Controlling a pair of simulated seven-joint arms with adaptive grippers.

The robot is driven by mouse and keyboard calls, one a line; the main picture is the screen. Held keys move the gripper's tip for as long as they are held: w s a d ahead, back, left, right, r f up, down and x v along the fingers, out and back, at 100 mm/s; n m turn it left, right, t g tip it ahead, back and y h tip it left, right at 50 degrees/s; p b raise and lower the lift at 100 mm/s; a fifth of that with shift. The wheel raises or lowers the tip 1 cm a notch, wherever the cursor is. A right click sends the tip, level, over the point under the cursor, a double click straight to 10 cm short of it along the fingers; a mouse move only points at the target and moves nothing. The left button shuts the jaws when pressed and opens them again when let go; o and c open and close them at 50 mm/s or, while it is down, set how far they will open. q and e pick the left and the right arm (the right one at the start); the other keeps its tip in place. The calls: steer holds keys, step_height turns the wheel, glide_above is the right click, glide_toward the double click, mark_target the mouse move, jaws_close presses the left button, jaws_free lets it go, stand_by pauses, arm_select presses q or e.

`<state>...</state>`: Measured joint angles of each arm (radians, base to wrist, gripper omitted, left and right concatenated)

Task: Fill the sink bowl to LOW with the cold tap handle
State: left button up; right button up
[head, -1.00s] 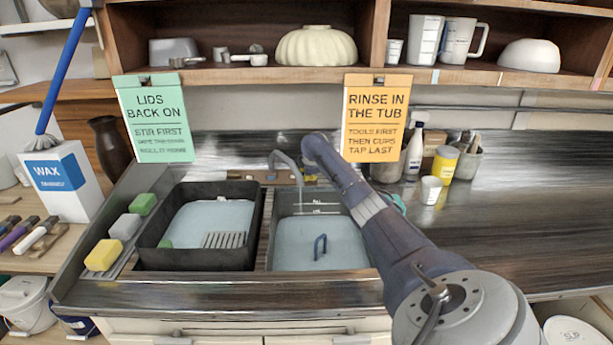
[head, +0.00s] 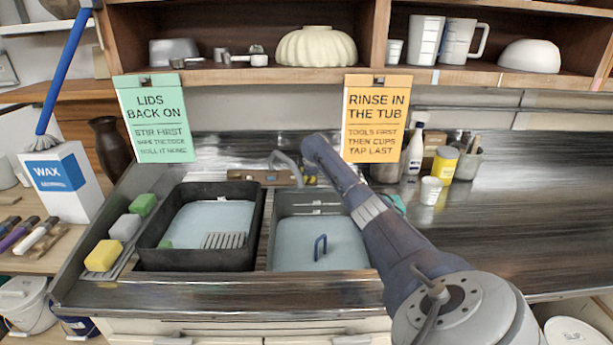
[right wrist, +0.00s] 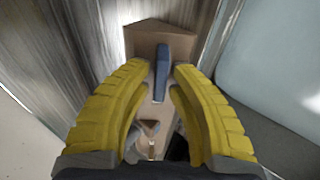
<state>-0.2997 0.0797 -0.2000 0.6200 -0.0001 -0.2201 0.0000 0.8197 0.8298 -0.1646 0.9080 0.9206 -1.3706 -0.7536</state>
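The sink bowl (head: 345,268) is the right-hand grey basin in the head view. Pale blue water (head: 300,240) stands in it, and only the upper level markings (head: 318,207) show on its back wall; their words are too small to read. The tap spout (head: 287,165) arches over its back left. My right arm reaches to the tap area and hides its own gripper in the head view. In the right wrist view my right gripper (right wrist: 163,72) has yellow fingers apart on either side of the blue tap handle (right wrist: 162,75), with narrow gaps. My left gripper is out of view.
A dark tub (head: 200,262) with water and a grey grate stands left of the bowl. A blue loop (head: 320,247) stands up in the bowl's water. Two signs hang from the shelf (head: 250,76) above.

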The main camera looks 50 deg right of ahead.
steer(key=shift+o, duration=1.3)
steer(key=shift+r, duration=5.05)
